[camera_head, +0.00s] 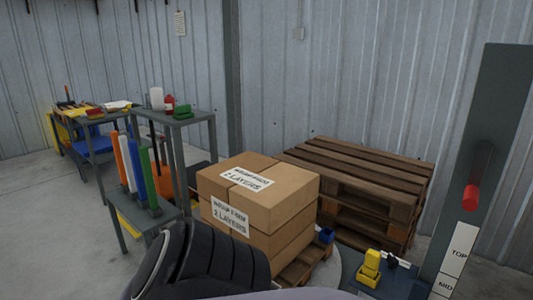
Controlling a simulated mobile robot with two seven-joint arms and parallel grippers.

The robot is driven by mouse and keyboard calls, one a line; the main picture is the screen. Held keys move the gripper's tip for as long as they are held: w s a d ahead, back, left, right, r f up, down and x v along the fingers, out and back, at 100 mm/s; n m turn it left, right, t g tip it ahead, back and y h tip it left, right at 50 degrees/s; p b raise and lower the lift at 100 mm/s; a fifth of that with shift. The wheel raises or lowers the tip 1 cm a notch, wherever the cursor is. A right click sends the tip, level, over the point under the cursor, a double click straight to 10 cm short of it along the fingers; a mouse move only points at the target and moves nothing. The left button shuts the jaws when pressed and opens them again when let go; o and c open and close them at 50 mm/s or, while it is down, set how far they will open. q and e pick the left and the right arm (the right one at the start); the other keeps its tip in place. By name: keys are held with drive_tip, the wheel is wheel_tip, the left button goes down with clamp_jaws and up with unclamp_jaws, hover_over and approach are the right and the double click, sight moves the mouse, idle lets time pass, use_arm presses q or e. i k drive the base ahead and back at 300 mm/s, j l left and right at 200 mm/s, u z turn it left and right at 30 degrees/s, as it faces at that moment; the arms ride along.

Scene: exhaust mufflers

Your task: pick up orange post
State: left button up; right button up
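The orange post (122,162) stands nearly upright at the left end of a row of posts on a low grey stand on the left. A white post (129,164) is right beside it, then a blue post (137,172) and a green post (148,176). The foot of the orange post is small and hard to make out. Neither of my grippers shows in the head view. A dark ribbed shape fills the bottom centre, and no fingers can be seen on it.
Stacked cardboard boxes (285,213) stand on a pallet right of the posts. A taller grey table (189,119) is behind the posts, and a workbench (85,141) is farther back. Wooden pallets (365,160) are stacked by the wall. Bare floor (50,230) lies left of the stand.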

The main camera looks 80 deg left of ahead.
sight(114, 135)
drive_tip(key=u, duration=3.65)
drive_tip(key=i+j+u, duration=0.2)
drive_tip(key=i, duration=0.15)
drive_tip(key=i+u, duration=0.45)
drive_tip(key=i, duration=1)
drive_tip(key=i+j+z, duration=0.1)
drive_tip(key=i+z, duration=0.2)
drive_tip(key=i, duration=0.2)
drive_tip(key=i+j+z, duration=0.3)
drive_tip(key=i, duration=0.2)
drive_tip(key=i+j+z, duration=0.1)
drive_tip(key=i+z, duration=0.15)
drive_tip(key=z, duration=0.2)
drive_tip(key=i+j+z, duration=0.2)
drive_tip(key=z, duration=0.25)
drive_tip(key=i+j, duration=0.05)
